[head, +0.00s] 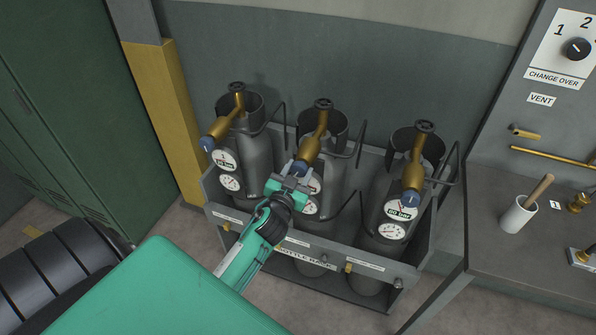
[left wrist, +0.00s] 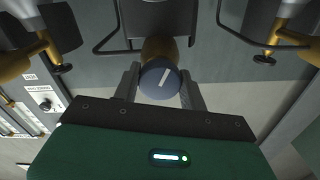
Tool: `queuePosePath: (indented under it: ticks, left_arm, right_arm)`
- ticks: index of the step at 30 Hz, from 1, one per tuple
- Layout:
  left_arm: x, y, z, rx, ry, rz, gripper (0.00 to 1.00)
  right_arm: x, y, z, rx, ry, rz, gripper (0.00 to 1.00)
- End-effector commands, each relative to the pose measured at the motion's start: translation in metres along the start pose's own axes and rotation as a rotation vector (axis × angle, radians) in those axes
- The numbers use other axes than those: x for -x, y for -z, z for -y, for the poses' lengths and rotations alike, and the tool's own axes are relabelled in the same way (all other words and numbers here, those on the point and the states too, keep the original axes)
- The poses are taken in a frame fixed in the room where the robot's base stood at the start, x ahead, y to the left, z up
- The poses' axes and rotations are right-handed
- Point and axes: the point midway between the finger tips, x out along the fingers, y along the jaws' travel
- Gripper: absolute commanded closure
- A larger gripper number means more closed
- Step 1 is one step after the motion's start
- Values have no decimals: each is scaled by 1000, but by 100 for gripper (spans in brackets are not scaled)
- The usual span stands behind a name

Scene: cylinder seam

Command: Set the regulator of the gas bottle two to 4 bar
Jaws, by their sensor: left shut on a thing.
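Three grey gas bottles stand in a rack, each with a brass regulator, a blue knob and two round gauges. My left gripper (head: 291,180) is at the middle bottle (head: 334,178), shut on the blue knob (head: 300,167) of its brass regulator (head: 309,148). In the left wrist view the knob (left wrist: 160,79) sits between the two fingers, its white mark tilted slightly right of upright. The gripper partly covers the middle gauges (head: 311,207), so their readings cannot be made out. My right gripper is not in view.
The left bottle (head: 258,160) and right bottle (head: 379,200) flank the middle one, with thin dark pipes between them. The rack's front rail (head: 330,258) runs below.

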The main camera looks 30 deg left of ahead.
Motion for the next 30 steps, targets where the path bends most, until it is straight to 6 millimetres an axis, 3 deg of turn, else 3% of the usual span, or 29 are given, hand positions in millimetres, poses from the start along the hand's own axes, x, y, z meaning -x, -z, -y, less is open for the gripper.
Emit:
queuePosePath:
  ticks: [3, 4, 7, 19, 30]
  left_arm:
    - [0, 0, 0, 1, 0, 0, 80]
    - [0, 0, 0, 1, 0, 0, 54]
    - [0, 0, 0, 1, 0, 0, 36]
    - [7, -1, 0, 3, 0, 0, 36]
    - [71, -4, -1, 5, 0, 2, 36]
  right_arm:
    - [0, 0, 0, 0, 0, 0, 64]
    - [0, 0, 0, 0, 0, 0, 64]
    - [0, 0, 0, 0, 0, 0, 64]
    - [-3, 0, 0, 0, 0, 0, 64]
    - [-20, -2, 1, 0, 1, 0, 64]
